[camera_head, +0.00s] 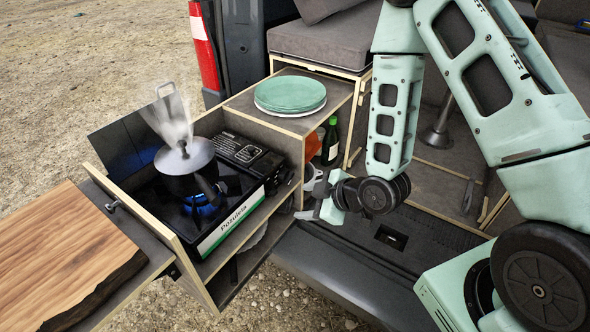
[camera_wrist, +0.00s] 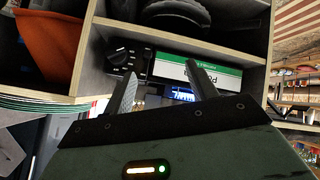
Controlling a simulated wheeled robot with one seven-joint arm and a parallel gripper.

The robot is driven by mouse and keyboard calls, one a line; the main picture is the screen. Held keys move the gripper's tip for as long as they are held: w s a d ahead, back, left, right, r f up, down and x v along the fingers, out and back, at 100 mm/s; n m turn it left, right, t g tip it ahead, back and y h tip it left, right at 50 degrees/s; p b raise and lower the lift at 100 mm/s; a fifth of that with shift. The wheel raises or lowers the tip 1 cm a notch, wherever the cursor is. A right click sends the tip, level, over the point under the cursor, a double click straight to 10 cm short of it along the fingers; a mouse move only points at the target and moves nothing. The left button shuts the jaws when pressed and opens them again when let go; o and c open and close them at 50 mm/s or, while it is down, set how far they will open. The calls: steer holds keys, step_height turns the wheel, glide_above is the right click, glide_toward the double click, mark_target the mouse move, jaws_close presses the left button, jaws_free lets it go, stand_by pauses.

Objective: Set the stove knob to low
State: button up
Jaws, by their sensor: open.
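The camping stove (camera_head: 233,220) sits in the pull-out drawer with a blue flame burning under a steaming pot (camera_head: 184,160). Its dark stove knob (camera_wrist: 122,54) shows in the wrist view on the black front panel, left of the white and green label. White marks surround the knob, but its setting is too small to read. My gripper (camera_head: 319,204) is open and empty, in front of the cabinet to the right of the stove. In the wrist view, the fingers (camera_wrist: 165,82) point toward the stove front, with the knob close to the left finger and apart from it.
Green plates (camera_head: 290,93) lie on the cabinet top. A dark bottle (camera_head: 330,142) and an orange item (camera_head: 313,146) stand in the shelf below. A wooden board (camera_head: 65,260) is at the left. Shelf walls border the stove; open space lies over the van floor.

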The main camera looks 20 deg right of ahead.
steer(key=s+d+t+p, duration=0.2)
steer(key=d+t, duration=0.3)
steer(key=d, duration=0.2)
steer(key=b, duration=1.5)
glide_toward(291, 178)
steer(key=w+f, duration=0.1)
steer(key=w, duration=0.1)
steer(key=b, duration=0.2)
steer(key=w+a+b, duration=0.1)
steer(key=shift+a+f+m+b, duration=0.2)
steer(key=shift+f+m+b, duration=0.05)
steer(key=shift+m+b, duration=0.15)
steer(key=shift+w+b, duration=0.15)
steer(key=shift+b, duration=0.25)
steer(key=shift+p+x, duration=0.55)
steer(key=shift+x, duration=2.3)
steer(key=shift+r, duration=0.2)
steer(key=c, duration=1)
